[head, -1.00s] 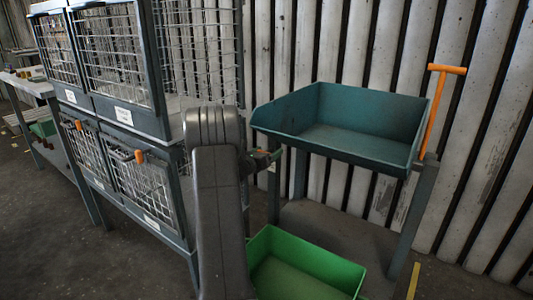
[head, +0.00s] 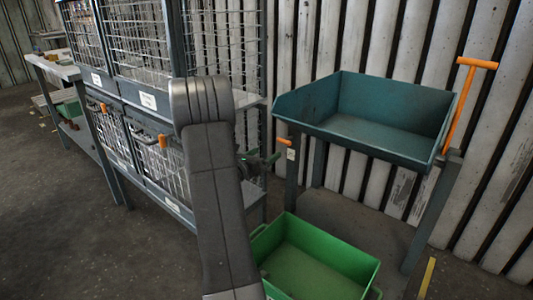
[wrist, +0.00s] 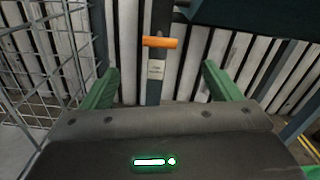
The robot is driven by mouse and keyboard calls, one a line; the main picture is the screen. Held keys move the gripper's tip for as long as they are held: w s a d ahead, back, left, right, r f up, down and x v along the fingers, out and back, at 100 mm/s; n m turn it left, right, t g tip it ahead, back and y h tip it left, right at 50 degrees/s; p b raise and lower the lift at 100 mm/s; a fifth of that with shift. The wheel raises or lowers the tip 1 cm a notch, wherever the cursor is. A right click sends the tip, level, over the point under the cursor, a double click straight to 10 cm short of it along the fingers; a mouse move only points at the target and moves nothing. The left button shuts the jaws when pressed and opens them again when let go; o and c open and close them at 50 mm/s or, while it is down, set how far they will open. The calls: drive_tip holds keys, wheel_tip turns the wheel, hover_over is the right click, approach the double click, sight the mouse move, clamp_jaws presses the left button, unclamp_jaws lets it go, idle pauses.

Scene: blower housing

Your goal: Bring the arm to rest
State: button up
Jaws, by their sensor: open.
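My arm (head: 220,190) rises in front of the cage rack in the head view, its upper link a little tilted. My gripper (head: 262,166) shows partly behind it, with green fingers, close to the rack's right side. In the wrist view my gripper (wrist: 160,67) has its two green fingers wide apart, with nothing between them. Beyond the fingers is an orange handle (wrist: 160,42) on a grey post with a small label; the same handle shows in the head view (head: 284,141).
A teal tray (head: 385,127) on a stand is at right, with a tall orange T-handle (head: 470,95). A green bin (head: 315,265) sits on the floor below. The wire cage rack (head: 150,150) stands behind my arm. Floor at lower left is clear.

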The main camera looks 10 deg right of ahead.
sight(283, 142)
drive_tip(key=b+x, duration=0.1)
drive_tip(key=x, duration=1.2)
drive_tip(key=shift+f, duration=0.1)
drive_tip(key=shift+w+d, duration=0.2)
drive_tip(key=shift+p+v, duration=0.55)
drive_tip(key=shift+v, duration=0.5)
drive_tip(key=shift+s+a, duration=0.2)
